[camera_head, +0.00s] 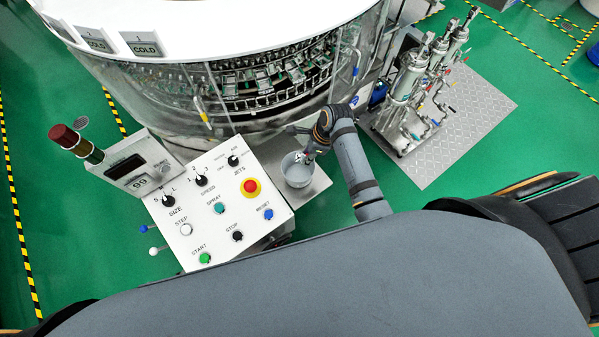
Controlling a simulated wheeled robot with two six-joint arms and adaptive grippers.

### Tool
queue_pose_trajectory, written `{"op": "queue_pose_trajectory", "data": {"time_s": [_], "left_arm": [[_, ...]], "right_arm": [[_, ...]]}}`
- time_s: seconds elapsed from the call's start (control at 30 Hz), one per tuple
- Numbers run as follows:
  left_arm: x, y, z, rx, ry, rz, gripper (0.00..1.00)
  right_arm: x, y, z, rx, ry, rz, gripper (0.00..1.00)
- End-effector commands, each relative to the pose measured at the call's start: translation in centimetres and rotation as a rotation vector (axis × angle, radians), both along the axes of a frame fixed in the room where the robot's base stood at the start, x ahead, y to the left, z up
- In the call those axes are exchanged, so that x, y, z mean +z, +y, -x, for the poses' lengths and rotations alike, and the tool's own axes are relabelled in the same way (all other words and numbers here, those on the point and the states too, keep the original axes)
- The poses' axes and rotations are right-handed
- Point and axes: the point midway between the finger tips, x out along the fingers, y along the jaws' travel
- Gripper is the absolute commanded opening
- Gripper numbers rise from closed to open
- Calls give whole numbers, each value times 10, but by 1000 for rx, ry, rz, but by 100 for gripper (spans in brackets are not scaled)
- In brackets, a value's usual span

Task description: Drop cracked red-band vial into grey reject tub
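The grey reject tub (297,178) stands on a small metal shelf just right of the control panel. My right gripper (307,157) is above the tub's far right rim, pointing down toward its opening. The fingers are small and dark here, and I cannot tell whether they are open or shut. Whether they hold anything does not show clearly. I cannot make out the cracked red-band vial, in the gripper or in the tub. My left gripper is not in view.
The control panel (218,205) with knobs and buttons is left of the tub. The round washer (250,85) rises behind it. Metal filter housings (410,80) stand on a plate to the right. A signal tower (75,142) is at left. The shelf (312,190) has some bare room.

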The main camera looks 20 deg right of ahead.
Motion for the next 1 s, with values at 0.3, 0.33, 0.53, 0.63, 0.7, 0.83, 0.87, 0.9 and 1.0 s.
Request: {"op": "queue_pose_trajectory", "data": {"time_s": [0.3,0.33,0.53,0.63,0.7,0.83,0.87,0.9,1.0], "left_arm": [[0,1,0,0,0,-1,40],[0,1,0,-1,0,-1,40],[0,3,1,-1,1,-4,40],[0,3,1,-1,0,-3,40],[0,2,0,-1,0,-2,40],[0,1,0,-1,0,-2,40],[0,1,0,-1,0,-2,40],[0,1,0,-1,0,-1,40],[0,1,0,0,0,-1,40]], "right_arm": [[0,0,0,0,0,0,53],[0,0,0,0,0,0,53],[4,-1,0,0,-1,0,53],[17,-6,1,0,-4,2,53],[33,-10,3,0,-5,3,53],[64,-19,6,0,-5,4,53],[71,-21,7,0,-5,2,53],[79,-24,8,0,-4,4,53],[97,-29,10,1,-3,4,53]]}}
